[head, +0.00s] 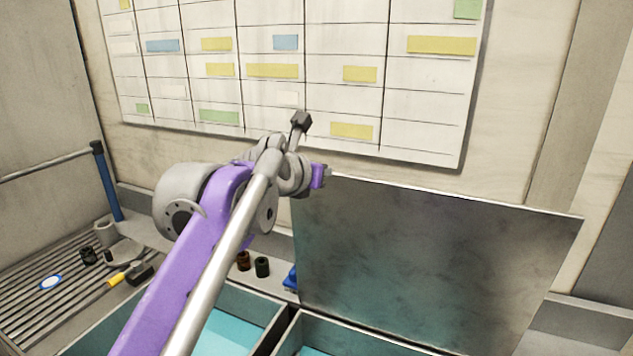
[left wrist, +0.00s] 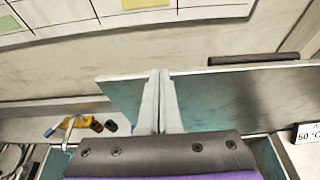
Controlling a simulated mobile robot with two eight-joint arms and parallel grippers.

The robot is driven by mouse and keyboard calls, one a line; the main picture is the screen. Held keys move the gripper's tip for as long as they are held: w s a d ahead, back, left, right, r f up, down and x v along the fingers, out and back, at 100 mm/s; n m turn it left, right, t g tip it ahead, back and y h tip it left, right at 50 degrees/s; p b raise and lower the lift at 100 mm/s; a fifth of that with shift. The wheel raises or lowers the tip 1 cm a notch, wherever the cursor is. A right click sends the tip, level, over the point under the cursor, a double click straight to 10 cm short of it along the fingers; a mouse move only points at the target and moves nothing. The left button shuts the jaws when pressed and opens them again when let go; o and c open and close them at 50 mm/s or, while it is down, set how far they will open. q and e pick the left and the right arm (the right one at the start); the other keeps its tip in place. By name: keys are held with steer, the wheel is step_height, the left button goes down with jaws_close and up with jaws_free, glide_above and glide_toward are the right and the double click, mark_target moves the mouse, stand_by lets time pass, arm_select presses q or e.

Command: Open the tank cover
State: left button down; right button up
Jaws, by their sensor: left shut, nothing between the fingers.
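The tank cover (head: 440,265) is a grey metal panel. It stands raised, nearly upright, above the right compartment of the tank (head: 285,332), whose teal inside shows below it. In the left wrist view the cover (left wrist: 240,95) spans the middle, with a dark bar (left wrist: 255,59) along its top edge. My left gripper (head: 320,176) is at the cover's upper left corner in the head view, its fingers mostly hidden there. In the left wrist view its fingers (left wrist: 160,98) are together and empty, in front of the cover; contact cannot be told. My right gripper is not in view.
A whiteboard (head: 410,110) with coloured notes hangs on the wall behind. Small dark jars (head: 262,267) stand on the ledge left of the cover. A slatted rack (head: 40,290) lies at far left. A 50 °C sign (left wrist: 307,133) is at the right in the wrist view.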

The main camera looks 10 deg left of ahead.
arm_select(q)
steer(key=shift+w+d+r, duration=0.1)
steer(key=shift+w+d, duration=0.1)
steer(key=shift+w, duration=0.35)
steer(key=shift+w+d+r, duration=0.1)
steer(key=shift+w+d, duration=0.05)
steer(key=shift+w, duration=0.35)
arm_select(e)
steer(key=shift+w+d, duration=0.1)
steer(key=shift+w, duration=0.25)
arm_select(q)
steer(key=shift+s, duration=0.1)
steer(key=v, duration=1)
steer(key=s+a+f+m+g+y, duration=0.1)
steer(key=s+a+f+m+g, duration=0.1)
steer(key=s+f+m, duration=0.6)
steer(key=s+a+f+m+g+y, duration=0.1)
steer(key=s+a+f+m+g, duration=0.2)
steer(key=f, duration=1.9)
steer(key=s+a+f+m+g+y, duration=0.2)
steer(key=s+a+f+m, duration=0.3)
steer(key=s+f+m, duration=0.8)
step_height(320, 180, down, 2)
steer(key=m, duration=0.8)
steer(key=shift+f+b, duration=0.2)
steer(key=shift+b, duration=0.15)
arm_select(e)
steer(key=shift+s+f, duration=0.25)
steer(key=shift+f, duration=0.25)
